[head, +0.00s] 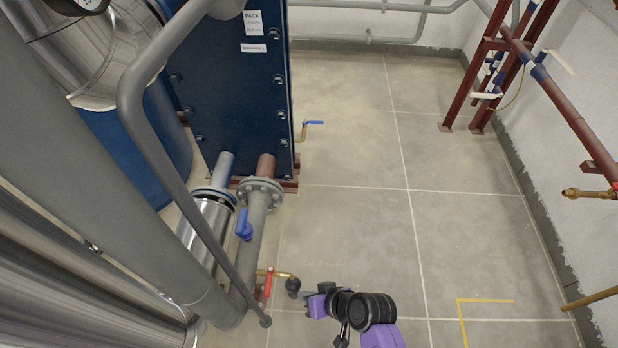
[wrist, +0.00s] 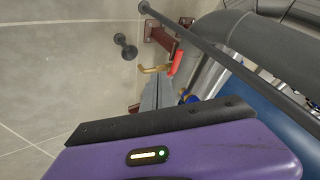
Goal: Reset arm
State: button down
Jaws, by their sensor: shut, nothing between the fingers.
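My gripper (wrist: 158,90) shows in the wrist view as grey fingers beyond the purple and black wrist housing. It is shut with nothing between the fingers. In the head view my purple and black arm (head: 355,308) reaches in at the bottom centre, and its gripper end points left, low over the floor. A red-handled valve (head: 268,283) with a brass body is just left of the gripper end. The red handle (wrist: 176,63) also shows beyond the fingers in the wrist view. I cannot tell whether the fingers touch anything.
The blue plate exchanger (head: 235,90) stands at the upper left, with flanged pipes and a blue-handled valve (head: 244,224) before it. A thin grey pipe (head: 190,200) crosses the left side. Red-brown pipe supports (head: 485,75) stand by the right wall. The tiled floor (head: 370,230) in the middle is clear.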

jog(key=w+d+r+m+t, duration=0.1)
jog(key=w+d+r+t, duration=0.1)
jog(key=w+r+t, duration=0.3)
jog(key=s+d+r+m+t+h, duration=0.2)
jog(key=d+r+t+h, duration=0.1)
jog(key=d+r, duration=0.45)
jog(key=s+d+r+t+h, duration=0.2)
jog(key=s+d+r, duration=0.4)
jog(key=s+r, duration=0.55)
jog(key=s+d+r+t+h, duration=0.1)
jog(key=s+d+r+h, duration=0.1)
jog(key=s+d+r, duration=0.9)
jog(key=s+a+r+p, duration=0.1)
jog(key=a+r+p, duration=0.1)
jog(key=r+p, duration=0.6)
jog(key=s+a+r+p, duration=0.2)
jog(key=a+r+p, duration=0.1)
jog(key=r+p, duration=0.6)
jog(key=p, duration=0.3)
jog(key=c, duration=2.2)
grip_release()
jog(key=shift+s, duration=0.1)
